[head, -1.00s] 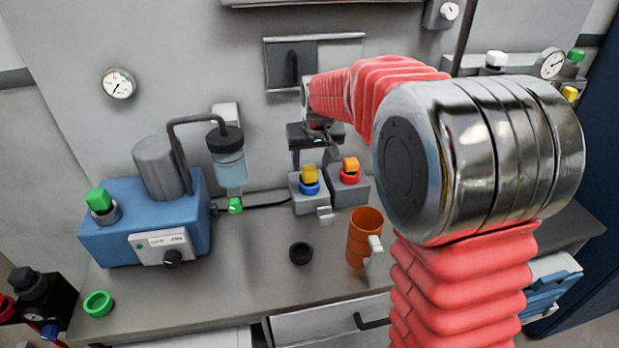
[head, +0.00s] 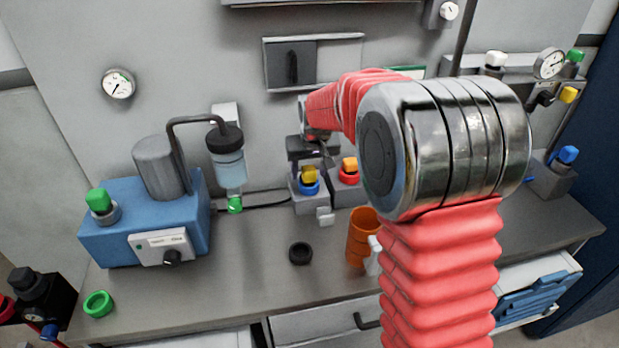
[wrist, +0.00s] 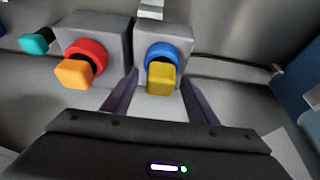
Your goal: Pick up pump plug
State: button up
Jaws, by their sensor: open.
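No label shows which plug is the pump plug. A yellow plug (head: 309,174) sits in a blue-ringed socket on a grey block (head: 305,203). It also shows in the wrist view (wrist: 161,78), between my two fingers and apart from both. An orange plug (head: 350,164) sits in a red-ringed socket beside it, and shows left of my fingers in the wrist view (wrist: 75,72). My gripper (head: 310,165) is open and empty, just above and behind the yellow plug. In the wrist view its dark fingers (wrist: 158,80) straddle the yellow plug's line.
A blue machine (head: 118,245) with an off/on switch stands at left, and a dark cable (head: 265,203) runs from its side toward the socket blocks.

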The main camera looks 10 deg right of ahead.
jog(key=shift+c, duration=0.3)
jog(key=c, duration=1.2)
